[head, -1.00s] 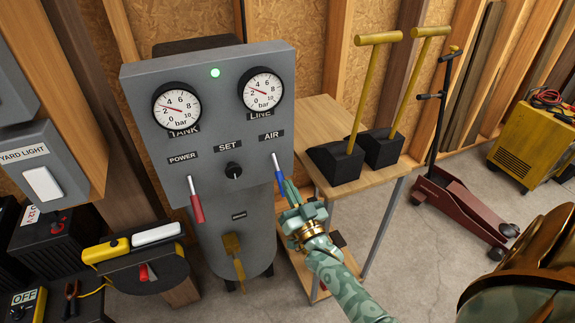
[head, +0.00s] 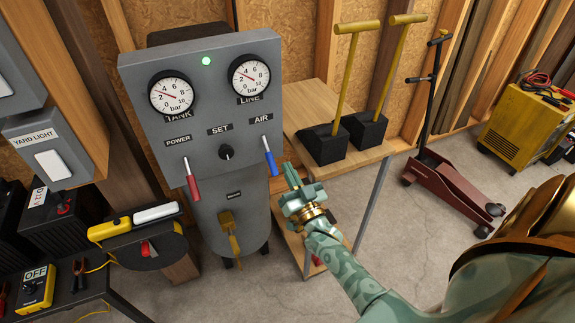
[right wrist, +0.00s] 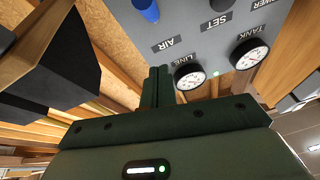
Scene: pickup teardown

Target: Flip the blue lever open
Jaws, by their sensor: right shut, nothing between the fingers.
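The blue lever (head: 270,160) hangs down below the AIR label on the grey compressor panel (head: 200,120). Its blue grip also shows at the top edge of the right wrist view (right wrist: 147,10), partly cut off. My right gripper (head: 290,174) is shut and empty, just right of the lever's lower end, with a small gap in the head view. Its closed fingers show in the right wrist view (right wrist: 157,85) and point toward the panel. My left gripper is not in view.
A red lever (head: 192,182) hangs under POWER, with a SET knob (head: 226,152) between. A wooden table (head: 305,95) with two yellow-handled black blocks (head: 325,145) stands close to the right of the panel. Floor to the right is partly clear.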

